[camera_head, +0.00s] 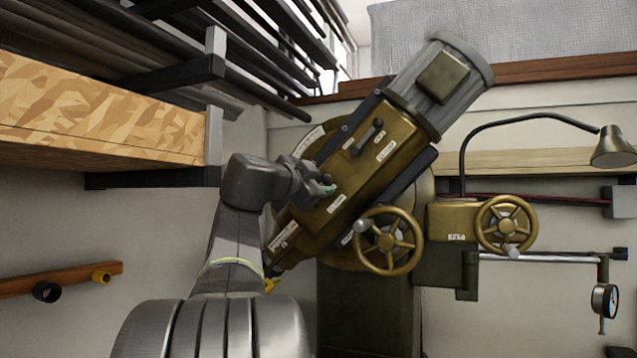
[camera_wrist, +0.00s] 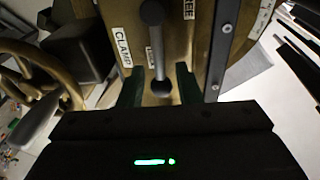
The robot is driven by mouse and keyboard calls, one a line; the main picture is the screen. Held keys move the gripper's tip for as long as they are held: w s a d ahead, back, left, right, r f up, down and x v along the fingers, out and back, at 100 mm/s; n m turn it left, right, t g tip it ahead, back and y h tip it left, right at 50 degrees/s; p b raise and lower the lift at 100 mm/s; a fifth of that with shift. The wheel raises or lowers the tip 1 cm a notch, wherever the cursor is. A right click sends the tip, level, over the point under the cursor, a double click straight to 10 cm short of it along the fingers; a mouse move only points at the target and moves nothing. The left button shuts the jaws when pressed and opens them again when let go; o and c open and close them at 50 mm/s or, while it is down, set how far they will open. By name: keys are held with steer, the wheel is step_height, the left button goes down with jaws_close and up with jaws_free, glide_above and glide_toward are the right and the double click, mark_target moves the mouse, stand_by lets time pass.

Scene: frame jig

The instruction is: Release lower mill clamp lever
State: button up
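The brass-coloured mill head (camera_head: 375,160) stands tilted, with a grey motor at its upper right end. My gripper (camera_head: 326,187) is at the lower part of its face. In the wrist view a lever (camera_wrist: 156,50) has a dark round end at the top and a dark ball end lower down. My gripper (camera_wrist: 160,88) is open, with one dark green finger on each side of the lower ball end. Gaps show between the ball and both fingers. A "CLAMP" label (camera_wrist: 122,47) is left of the lever. In the head view my gripper hides most of this lever.
Another dark lever (camera_head: 368,137) sits higher on the mill head. A handwheel (camera_head: 389,241) is at lower right of the head, and a second handwheel (camera_head: 506,223) is further right. A wooden shelf (camera_head: 100,110) juts in at the left.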

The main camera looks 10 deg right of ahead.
jaws_close()
steer(key=w+a+n+t+y+b, duration=0.1)
steer(key=w+a+n+t+b, duration=0.2)
steer(key=n, duration=1.4)
steer(key=shift+w+a+r+n+t+b, duration=0.35)
steer(key=shift+w+a+b, duration=0.2)
steer(key=shift+a+b, duration=1)
steer(key=shift+f, duration=0.1)
